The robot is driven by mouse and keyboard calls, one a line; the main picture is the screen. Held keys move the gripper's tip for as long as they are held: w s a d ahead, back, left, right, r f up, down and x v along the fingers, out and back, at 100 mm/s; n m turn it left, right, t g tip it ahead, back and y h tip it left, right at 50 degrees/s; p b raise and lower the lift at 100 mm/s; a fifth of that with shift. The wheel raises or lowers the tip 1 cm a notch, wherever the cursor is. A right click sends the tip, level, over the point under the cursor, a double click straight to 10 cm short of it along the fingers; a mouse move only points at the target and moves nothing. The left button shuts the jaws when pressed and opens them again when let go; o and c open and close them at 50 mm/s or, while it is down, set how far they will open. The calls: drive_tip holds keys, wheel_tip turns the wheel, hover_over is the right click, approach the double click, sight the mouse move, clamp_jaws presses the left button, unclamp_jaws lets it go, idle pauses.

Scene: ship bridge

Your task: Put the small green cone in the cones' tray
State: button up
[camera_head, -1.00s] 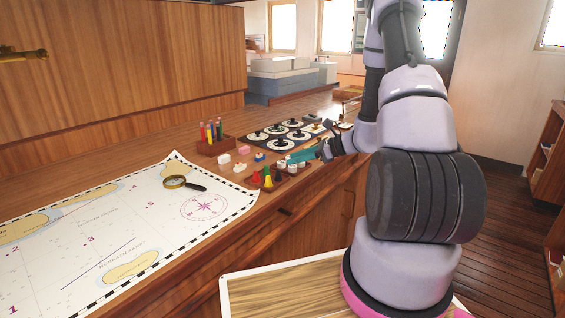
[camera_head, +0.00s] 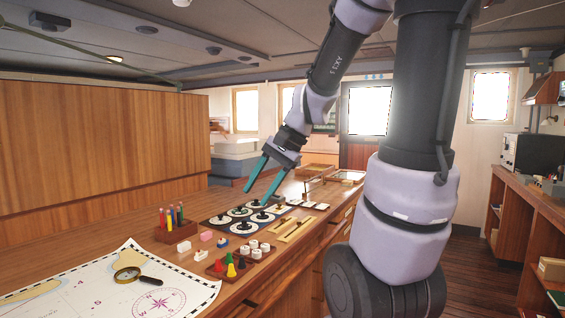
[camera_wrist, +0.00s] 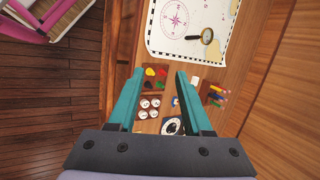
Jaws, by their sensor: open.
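In the wrist view the green cone (camera_wrist: 149,85) shows small beside the yellow cone (camera_wrist: 150,72) and red cone (camera_wrist: 161,72). My gripper (camera_head: 257,197) is open and empty, pointing down above the dark panel of discs, beyond the cones and well above the table. Its two teal fingers (camera_wrist: 159,73) are apart.
White round pieces (camera_head: 254,250) sit beside the cones. A pencil holder (camera_head: 176,232), small blocks (camera_head: 206,236) and a dark panel with white discs (camera_head: 238,212) stand near. A chart (camera_head: 105,292) with a magnifying glass (camera_head: 128,274) covers the front left. Open wood lies toward the back.

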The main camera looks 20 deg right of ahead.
drive_tip(key=s+d+r+n+t+h, duration=0.2)
drive_tip(key=s+r+n+t+h, duration=0.1)
drive_tip(key=s+r, duration=0.4)
drive_tip(key=shift+s+d+r+n+t+h, duration=0.25)
drive_tip(key=shift+n+t, duration=0.35)
drive_tip(key=shift+n, duration=0.3)
